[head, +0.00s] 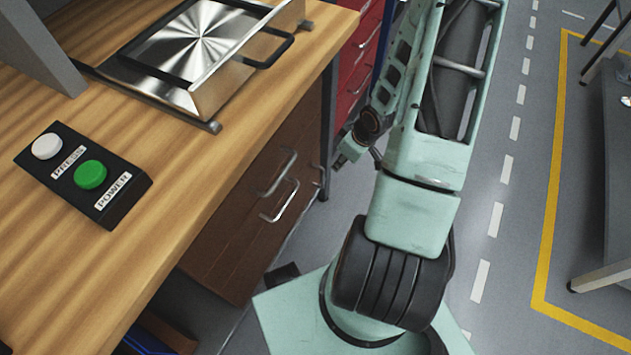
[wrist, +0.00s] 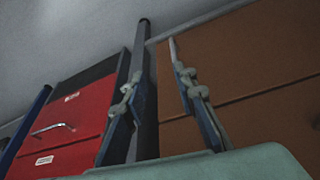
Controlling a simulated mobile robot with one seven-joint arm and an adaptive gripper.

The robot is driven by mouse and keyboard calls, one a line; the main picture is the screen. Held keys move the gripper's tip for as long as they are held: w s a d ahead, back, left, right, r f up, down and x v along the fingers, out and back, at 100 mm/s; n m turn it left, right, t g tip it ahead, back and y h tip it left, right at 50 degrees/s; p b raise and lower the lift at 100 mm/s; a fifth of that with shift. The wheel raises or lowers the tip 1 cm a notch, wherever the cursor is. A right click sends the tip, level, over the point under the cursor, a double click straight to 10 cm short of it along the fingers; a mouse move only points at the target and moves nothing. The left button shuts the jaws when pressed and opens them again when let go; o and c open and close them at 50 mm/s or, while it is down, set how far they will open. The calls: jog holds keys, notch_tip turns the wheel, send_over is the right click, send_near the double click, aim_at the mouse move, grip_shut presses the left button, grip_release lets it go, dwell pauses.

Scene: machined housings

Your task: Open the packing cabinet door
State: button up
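A brown cabinet (head: 237,225) stands under the wooden workbench in the head view. Its front looks closed, with curved metal handles (head: 280,201) on it. Its brown front (wrist: 260,60) fills the right of the wrist view, with seams between panels. I cannot tell for sure that this is the packing cabinet. My gripper (wrist: 155,75) shows in the wrist view with its two fingers apart and nothing between them. The right finger overlaps the brown front in the picture; contact cannot be told.
A red drawer unit (head: 357,60) stands beyond the brown cabinet; it is at left in the wrist view (wrist: 85,105). The workbench (head: 215,170) holds a button box (head: 83,175) and a shiny metal fixture (head: 200,45).

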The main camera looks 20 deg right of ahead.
notch_tip(320, 180, down, 2)
jog(key=a, duration=0.2)
jog(key=b, duration=0.5)
send_over(323, 186)
jog(key=shift+y, duration=0.4)
jog(key=f, duration=1)
jog(key=shift+w+d, duration=0.1)
jog(key=shift+w, duration=0.2)
grip_shut()
